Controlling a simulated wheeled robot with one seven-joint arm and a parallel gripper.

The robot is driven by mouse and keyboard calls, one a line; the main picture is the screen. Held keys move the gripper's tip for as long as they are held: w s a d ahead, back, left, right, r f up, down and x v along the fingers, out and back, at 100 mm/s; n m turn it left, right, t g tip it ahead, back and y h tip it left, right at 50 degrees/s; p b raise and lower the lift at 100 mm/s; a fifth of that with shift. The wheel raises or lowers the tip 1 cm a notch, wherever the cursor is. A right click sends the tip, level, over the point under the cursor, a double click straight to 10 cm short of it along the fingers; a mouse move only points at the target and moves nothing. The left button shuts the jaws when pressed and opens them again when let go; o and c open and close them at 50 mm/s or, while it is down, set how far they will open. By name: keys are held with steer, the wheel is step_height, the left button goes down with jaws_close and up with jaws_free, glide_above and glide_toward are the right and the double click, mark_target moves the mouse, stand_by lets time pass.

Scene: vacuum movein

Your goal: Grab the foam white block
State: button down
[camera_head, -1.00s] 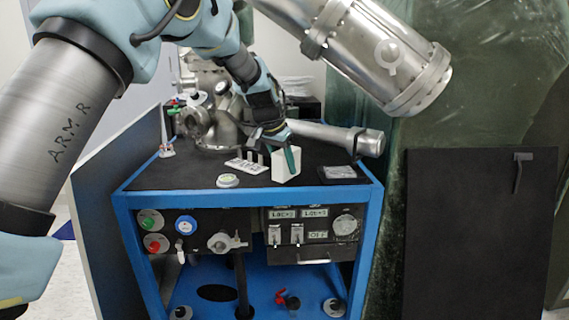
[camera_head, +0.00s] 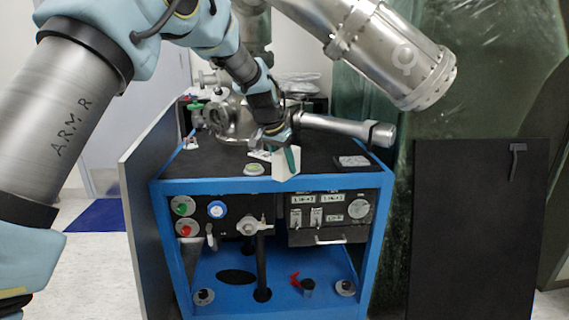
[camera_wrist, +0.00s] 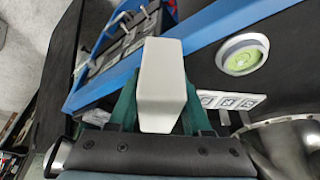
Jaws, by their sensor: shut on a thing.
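The foam white block (camera_head: 285,164) is held at the end of my gripper (camera_head: 290,155), in front of and above the front edge of the cart top in the head view. In the wrist view the block (camera_wrist: 160,82) sits between the two green fingers of my gripper (camera_wrist: 160,105), which are shut on it. The block hides parts of the fingers and of the cart behind it.
The blue-framed cart (camera_head: 270,186) has a black top with a round green-centred gauge (camera_head: 254,169), a flat square piece (camera_head: 353,161) and metal vacuum piping (camera_head: 345,127). A large steel cylinder (camera_head: 400,60) hangs above right. A dark panel (camera_head: 475,230) stands at the right.

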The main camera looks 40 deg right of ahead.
steer(key=shift+a, duration=0.2)
steer(key=shift+c, duration=1.3)
jaws_free()
steer(key=v, duration=1)
steer(key=shift+r, duration=0.35)
steer(key=shift+s+a, duration=0.1)
